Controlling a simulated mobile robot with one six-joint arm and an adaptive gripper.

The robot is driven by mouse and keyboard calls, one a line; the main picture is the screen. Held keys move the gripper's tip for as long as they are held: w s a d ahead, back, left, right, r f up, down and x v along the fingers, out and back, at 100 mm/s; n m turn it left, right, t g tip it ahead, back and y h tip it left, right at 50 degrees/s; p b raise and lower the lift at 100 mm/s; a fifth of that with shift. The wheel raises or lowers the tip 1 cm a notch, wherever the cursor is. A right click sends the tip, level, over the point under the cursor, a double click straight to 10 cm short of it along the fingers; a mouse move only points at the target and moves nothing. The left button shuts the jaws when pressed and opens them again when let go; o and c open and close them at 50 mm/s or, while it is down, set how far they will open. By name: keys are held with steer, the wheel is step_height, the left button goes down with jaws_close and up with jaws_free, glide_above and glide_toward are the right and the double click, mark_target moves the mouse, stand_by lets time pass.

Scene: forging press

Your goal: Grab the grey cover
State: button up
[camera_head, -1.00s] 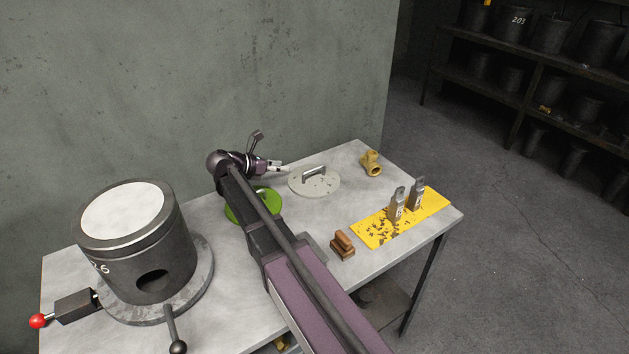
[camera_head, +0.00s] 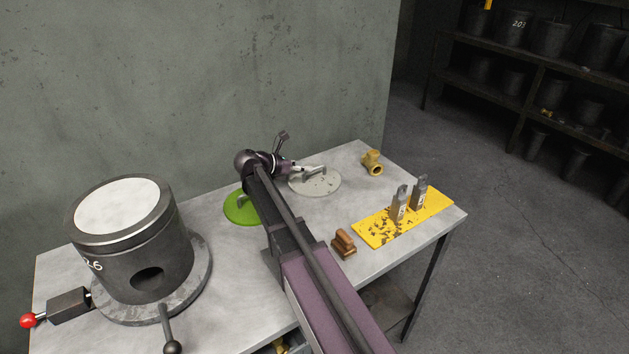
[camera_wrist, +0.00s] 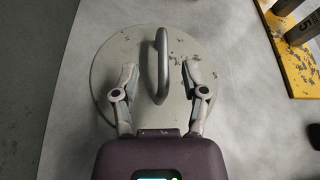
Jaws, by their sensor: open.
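The grey cover (camera_head: 322,184) is a flat round disc with an arched metal handle, lying on the table beyond my arm. In the wrist view the grey cover (camera_wrist: 120,58) fills the middle, and its handle (camera_wrist: 161,65) stands between my fingers. My gripper (camera_wrist: 162,75) is open, with one finger on each side of the handle and gaps on both sides. In the head view my gripper (camera_head: 308,169) is at the cover's handle and partly hides it. I cannot tell how high the fingertips are above the disc.
A green cover (camera_head: 240,208) lies left of my arm. A dark cylinder (camera_head: 130,245) with levers stands at the left. A yellow plate (camera_head: 375,233) with two metal blocks, a brown block (camera_head: 343,244) and a brass fitting (camera_head: 372,162) lie at the right. A wall rises behind.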

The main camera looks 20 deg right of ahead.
mark_target(316, 168)
steer(key=shift+d+f, duration=0.1)
steer(key=b+x, duration=0.2)
steer(key=x, duration=0.1)
steer(key=shift+s+d+f, duration=0.1)
steer(key=shift+s+f, duration=0.05)
steer(key=shift+f, duration=0.15)
steer(key=shift+x, duration=0.8)
steer(key=shift+r, duration=0.15)
jaws_close()
